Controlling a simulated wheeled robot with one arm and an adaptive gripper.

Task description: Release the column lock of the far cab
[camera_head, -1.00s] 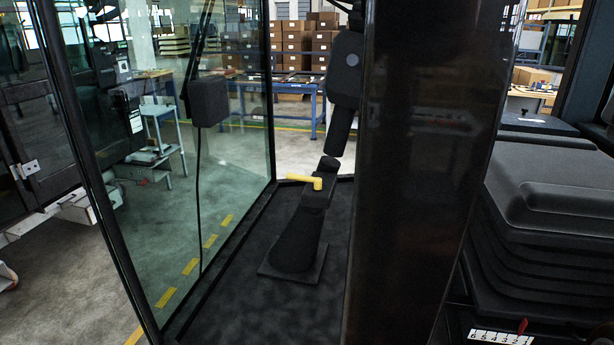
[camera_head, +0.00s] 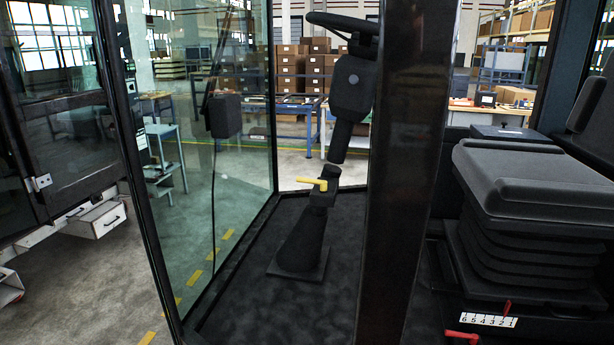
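The steering column (camera_head: 302,241) stands on the dark floor inside the cab, seen past the dark upright post. A yellow lever (camera_head: 312,183), the column's lock, sticks out to the left at the joint between the lower and upper column. The upper column (camera_head: 351,92) leans up and to the right. The steering wheel (camera_head: 343,23) sits at its top, partly hidden by the post. My gripper is not in view.
The dark post (camera_head: 408,170) stands in front, right of the column. A glass pane (camera_head: 200,150) closes the left side. The seat (camera_head: 540,185) fills the right, with a number strip (camera_head: 487,320) and red levers (camera_head: 462,337) below. The cab floor (camera_head: 235,290) is bare around the column.

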